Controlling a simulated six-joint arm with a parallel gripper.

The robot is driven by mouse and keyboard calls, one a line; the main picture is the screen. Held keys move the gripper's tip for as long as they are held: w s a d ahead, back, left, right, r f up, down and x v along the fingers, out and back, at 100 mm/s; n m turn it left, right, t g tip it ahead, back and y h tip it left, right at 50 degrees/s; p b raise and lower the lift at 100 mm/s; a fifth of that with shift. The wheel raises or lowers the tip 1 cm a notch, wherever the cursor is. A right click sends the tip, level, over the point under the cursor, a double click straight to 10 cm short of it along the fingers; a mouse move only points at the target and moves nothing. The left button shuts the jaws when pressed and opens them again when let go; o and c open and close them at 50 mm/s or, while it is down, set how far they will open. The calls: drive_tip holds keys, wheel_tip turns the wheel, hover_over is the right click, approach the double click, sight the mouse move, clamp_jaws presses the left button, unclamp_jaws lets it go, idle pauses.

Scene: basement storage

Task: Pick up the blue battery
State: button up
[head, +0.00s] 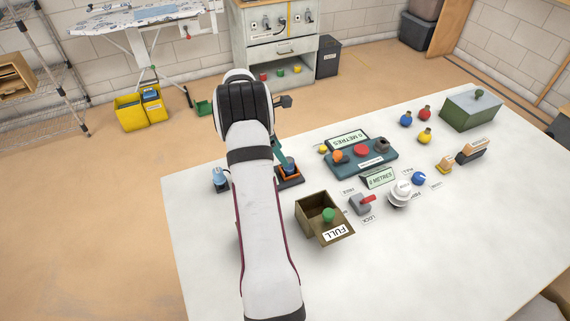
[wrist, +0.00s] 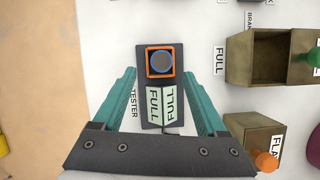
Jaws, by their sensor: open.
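The blue battery (wrist: 161,63) stands upright in the orange-rimmed square socket of a dark tester (wrist: 150,122). In the wrist view I see its round top from above. In the head view the battery (head: 290,165) shows just right of my arm, in the tester (head: 292,182). My gripper (wrist: 158,74) is open, its teal fingers on either side of the socket, with nothing held. A visible gap lies between each finger and the socket. The tester's folded sign reads FULL. In the head view my arm hides most of the gripper.
A wooden FULL box (wrist: 262,58) with a green knob is right of the tester; a FLAT box (wrist: 250,128) with an orange knob sits below it. A small blue-topped object (head: 220,181) stands left of my arm. A teal control panel (head: 371,167) lies farther right.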

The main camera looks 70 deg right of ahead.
drive_tip(key=x, duration=0.6)
drive_tip(key=shift+s+f, duration=0.2)
clamp_jaws()
